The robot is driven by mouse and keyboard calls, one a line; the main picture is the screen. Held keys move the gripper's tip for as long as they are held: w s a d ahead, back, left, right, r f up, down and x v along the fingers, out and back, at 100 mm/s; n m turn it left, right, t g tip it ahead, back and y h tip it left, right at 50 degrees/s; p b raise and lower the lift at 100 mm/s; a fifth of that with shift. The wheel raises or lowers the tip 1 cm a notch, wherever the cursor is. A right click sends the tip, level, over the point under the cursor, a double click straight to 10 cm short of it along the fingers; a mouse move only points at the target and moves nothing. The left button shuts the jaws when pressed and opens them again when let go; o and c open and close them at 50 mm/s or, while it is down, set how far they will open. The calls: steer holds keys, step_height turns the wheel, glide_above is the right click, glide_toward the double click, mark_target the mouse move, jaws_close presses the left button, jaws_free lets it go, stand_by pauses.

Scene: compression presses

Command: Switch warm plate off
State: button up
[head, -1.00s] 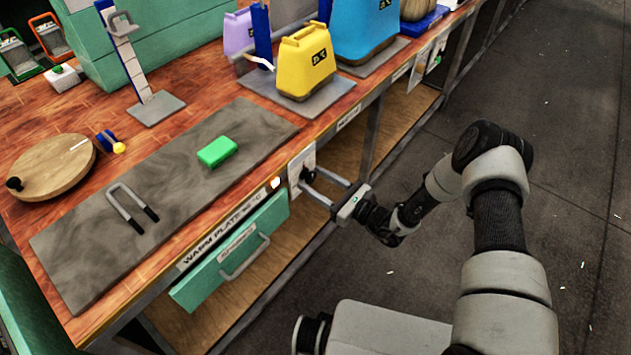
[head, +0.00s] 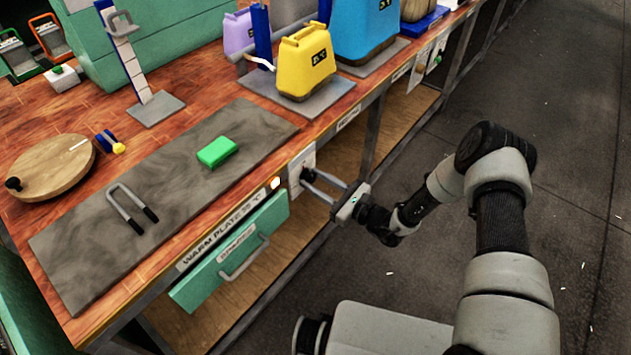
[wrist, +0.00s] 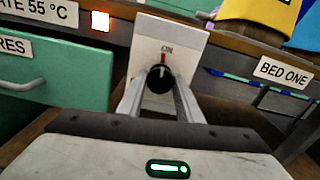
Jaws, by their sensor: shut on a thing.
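The warm plate (head: 90,235) is a long grey slab set along the bench top, with a green block (head: 217,152) and a U-shaped handle tool (head: 131,207) on it. Its switch is a black knob (wrist: 161,78) with a red pointer on a white panel (wrist: 170,45). The pointer is upright, towards the word ON. The indicator lamp (wrist: 100,21) is lit, and its glow also shows in the head view (head: 274,183). My gripper (head: 307,178) reaches the panel from the right, its fingers shut on the knob, one on each side.
A green drawer (head: 235,250) with a bar handle sits below the plate, left of the switch. A yellow container (head: 305,65) stands on a grey pad behind. A panel labelled BED ONE (wrist: 283,73) lies right of the switch. The floor to the right is open.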

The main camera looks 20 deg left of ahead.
steer(key=n, duration=0.7)
steer(key=shift+b, duration=0.35)
steer(key=n, duration=0.6)
steer(key=shift+w, duration=0.1)
steer(key=n+p, duration=0.1)
steer(key=n, duration=0.3)
steer(key=shift+d+r+n, duration=0.1)
steer(key=shift+n, duration=0.3)
steer(key=shift+n+p, duration=0.65)
steer(key=shift+n, duration=1.85)
steer(key=o, duration=1)
steer(key=shift+o, duration=0.2)
steer(key=p+v, duration=0.1)
steer(key=v, duration=1.6)
steer(key=shift+d, duration=0.2)
